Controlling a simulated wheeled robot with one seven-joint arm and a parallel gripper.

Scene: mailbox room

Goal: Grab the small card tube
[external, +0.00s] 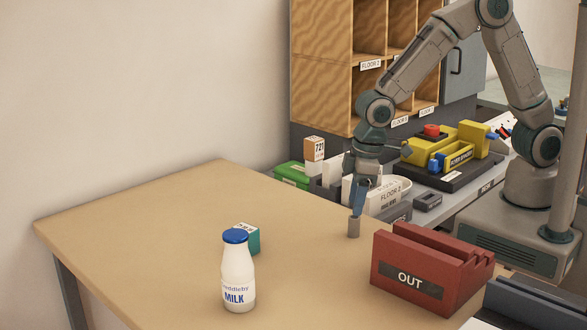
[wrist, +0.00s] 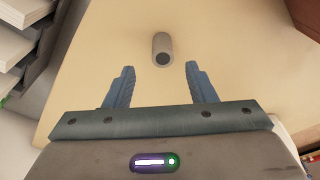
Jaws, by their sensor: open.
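The small card tube (external: 353,227) is a short grey-brown cylinder standing upright on the tan table, near its right side. It also shows in the wrist view (wrist: 162,49), with a dark round end facing the camera. My gripper (external: 358,210) points down just above or beside the tube in the external view. In the wrist view my gripper (wrist: 159,70) is open, with two blue fingers spread apart. The tube lies beyond the fingertips in that picture, roughly centred between them, and nothing is held. I cannot tell the exact height of the fingertips over the table.
A red OUT tray (external: 408,278) stands right of the tube. A milk bottle (external: 237,272) and a teal box (external: 252,239) stand to the left. White trays (external: 385,196), a green box (external: 291,174) and pigeonholes (external: 322,70) are behind. The table's left part is clear.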

